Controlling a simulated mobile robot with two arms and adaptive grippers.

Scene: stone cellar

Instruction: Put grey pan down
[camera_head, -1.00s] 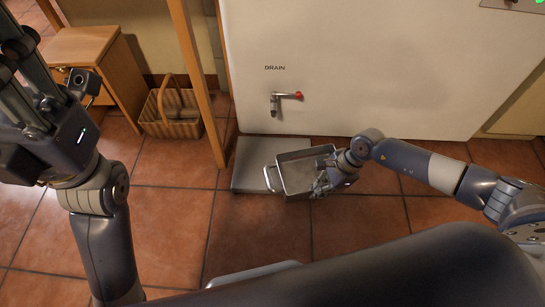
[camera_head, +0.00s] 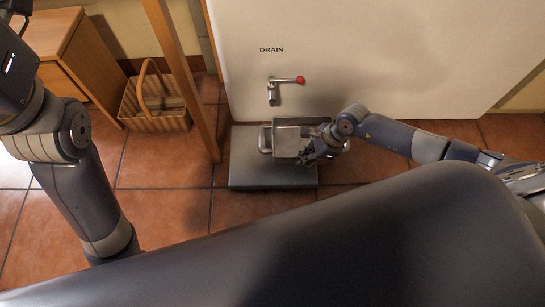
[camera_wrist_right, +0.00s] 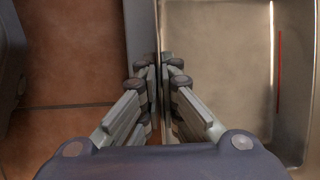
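The grey pan (camera_head: 288,141) is a shallow rectangular metal tray with a loop handle on its left side. It is over the grey platform (camera_head: 250,175) below the drain tap (camera_head: 272,90); I cannot tell whether it touches it. My right gripper (camera_head: 310,152) is at the pan's right side. In the right wrist view, the right gripper's fingers (camera_wrist_right: 161,75) are closed on either side of the wall of the pan (camera_wrist_right: 230,40), whose inside looks empty. Of my left gripper, only the dark body (camera_head: 12,70) shows at the left edge; its fingers are outside the picture.
A white panel (camera_head: 400,60) marked DRAIN stands behind the platform, with a red-tipped tap lever. A wooden post (camera_head: 180,75) rises left of the platform. A wicker basket (camera_head: 155,112) and a wooden cabinet (camera_head: 75,60) are farther left. Tiled floor (camera_head: 165,165) shows between.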

